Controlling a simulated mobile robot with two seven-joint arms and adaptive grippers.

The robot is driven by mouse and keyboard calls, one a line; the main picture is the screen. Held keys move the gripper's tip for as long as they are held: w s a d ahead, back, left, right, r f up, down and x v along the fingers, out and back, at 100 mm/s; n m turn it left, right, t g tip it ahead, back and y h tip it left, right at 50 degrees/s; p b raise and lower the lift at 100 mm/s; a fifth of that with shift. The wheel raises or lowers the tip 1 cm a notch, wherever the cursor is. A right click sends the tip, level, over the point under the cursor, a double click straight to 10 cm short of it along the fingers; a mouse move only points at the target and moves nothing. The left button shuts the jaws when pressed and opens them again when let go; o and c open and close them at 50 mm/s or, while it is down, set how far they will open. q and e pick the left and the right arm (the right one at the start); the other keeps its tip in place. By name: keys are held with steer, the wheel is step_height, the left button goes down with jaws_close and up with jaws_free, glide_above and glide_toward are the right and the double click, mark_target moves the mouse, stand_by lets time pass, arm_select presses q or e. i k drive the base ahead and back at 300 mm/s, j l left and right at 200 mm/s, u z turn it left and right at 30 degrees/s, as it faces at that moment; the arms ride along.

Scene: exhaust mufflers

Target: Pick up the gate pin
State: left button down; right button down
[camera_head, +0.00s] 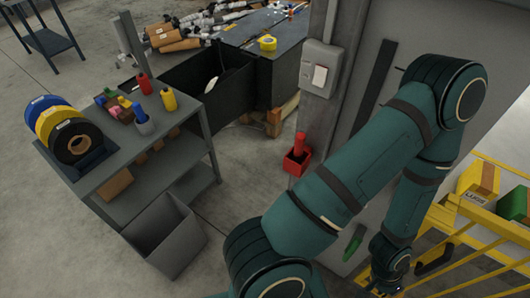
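I cannot tell for certain which thing is the gate pin. A red cylinder (299,144) stands upright in a small red holder (295,164) low beside the grey post. A green elongated piece (353,243) shows at the lower part of the grey panel, partly behind my arm. One teal arm of mine, which looks like the right, rises from the bottom middle, bends at the upper right and comes down to a wrist near the bottom edge. I make out no gripper fingers there. My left gripper is out of view.
A grey workbench (150,145) with spools and colored bottles stands left, a grey bin (165,232) before it. A post with a switch box (320,70) stands beside the grey panel. A yellow cart (470,225) with boxes is at right. Floor between bench and post is clear.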

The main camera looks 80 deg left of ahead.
mark_target(300, 140)
steer(key=j+u, duration=0.1)
steer(key=u, duration=0.35)
steer(key=k+j+u, duration=0.1)
steer(key=u, duration=0.35)
steer(key=j+u, duration=0.1)
steer(key=u, duration=0.35)
steer(key=j+u, duration=0.1)
steer(key=u, duration=0.35)
